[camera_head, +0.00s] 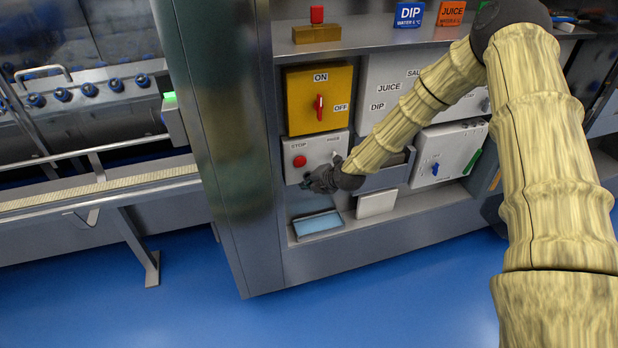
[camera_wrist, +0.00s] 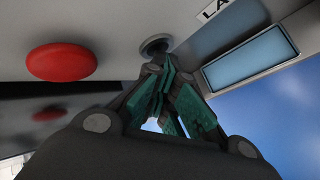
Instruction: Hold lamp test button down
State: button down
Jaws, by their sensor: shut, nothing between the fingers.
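In the wrist view, a small dark round button with a metal ring (camera_wrist: 156,44) sits on the grey panel, near a partly cut-off label starting "LA" (camera_wrist: 212,10). My gripper (camera_wrist: 160,68) has its teal-padded fingers shut and empty, tips at the button's lower edge. I cannot tell whether they touch or press it. In the head view, my gripper (camera_head: 316,182) is at the lower edge of the white control box (camera_head: 318,150), below the red stop button (camera_head: 299,161). There my gripper hides the lamp test button.
The large red button (camera_wrist: 62,62) is left of my fingers in the wrist view. A yellow switch box (camera_head: 320,85) is above the control box. A light-blue flat item (camera_head: 317,223) and a white one (camera_head: 376,203) are on the shelf below. Blue floor (camera_head: 390,290) is clear.

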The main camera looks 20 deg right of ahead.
jog(key=shift+s, duration=0.1)
dwell(0.8)
jog(key=shift+s, duration=0.75)
jog(key=s+p, duration=0.1)
jog(key=s, duration=0.4)
jog(key=shift+d, duration=0.1)
dwell(0.6)
